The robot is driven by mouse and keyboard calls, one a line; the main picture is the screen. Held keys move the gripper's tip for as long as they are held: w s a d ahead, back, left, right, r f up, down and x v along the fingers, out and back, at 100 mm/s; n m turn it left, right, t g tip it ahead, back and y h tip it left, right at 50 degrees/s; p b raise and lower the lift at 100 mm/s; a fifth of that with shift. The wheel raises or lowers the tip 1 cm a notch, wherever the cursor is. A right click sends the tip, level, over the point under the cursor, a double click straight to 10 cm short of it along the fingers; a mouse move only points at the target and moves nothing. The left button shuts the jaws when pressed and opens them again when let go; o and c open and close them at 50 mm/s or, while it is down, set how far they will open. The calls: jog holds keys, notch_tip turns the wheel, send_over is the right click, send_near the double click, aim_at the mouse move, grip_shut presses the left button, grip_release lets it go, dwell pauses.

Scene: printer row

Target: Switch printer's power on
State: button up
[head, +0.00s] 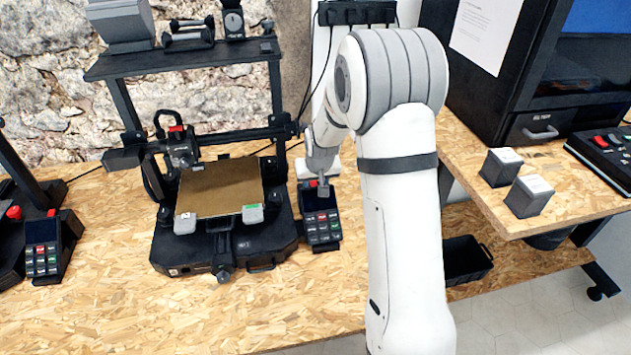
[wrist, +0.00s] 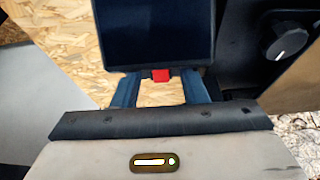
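The 3D printer (head: 285,235) stands on the wooden bench, with a flat brown bed. Its control panel (head: 321,228), with a dark screen and keypad, is at its right front. In the wrist view the dark screen (wrist: 155,30) fills the top middle. A small red switch (wrist: 160,75) shows at the panel's edge. My gripper (wrist: 160,88) has its two fingers apart, one on each side of the red switch, with nothing held. Whether it touches the switch I cannot tell. In the head view my gripper (head: 322,187) is at the panel's top edge and partly covers it.
A second printer's panel (head: 45,245) with a red switch stands at far left. A black knob (wrist: 285,45) shows at right in the wrist view. Two small dark blocks (head: 530,196) and a large black machine (head: 520,70) are at right. The bench front is clear.

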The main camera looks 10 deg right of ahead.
grip_shut()
jog(key=shift+r, duration=0.1)
jog(key=shift+w+r+g+p, duration=0.15)
jog(key=shift+g+p, duration=0.25)
jog(key=shift+p, duration=0.3)
jog(key=shift+w+r+g+p, duration=0.25)
jog(key=shift+g+p, duration=0.45)
jog(key=shift+p, duration=0.4)
jog(key=shift+w+f+g+p, duration=0.25)
jog(key=shift+g+p, duration=0.6)
jog(key=shift+g, duration=0.25)
grip_release()
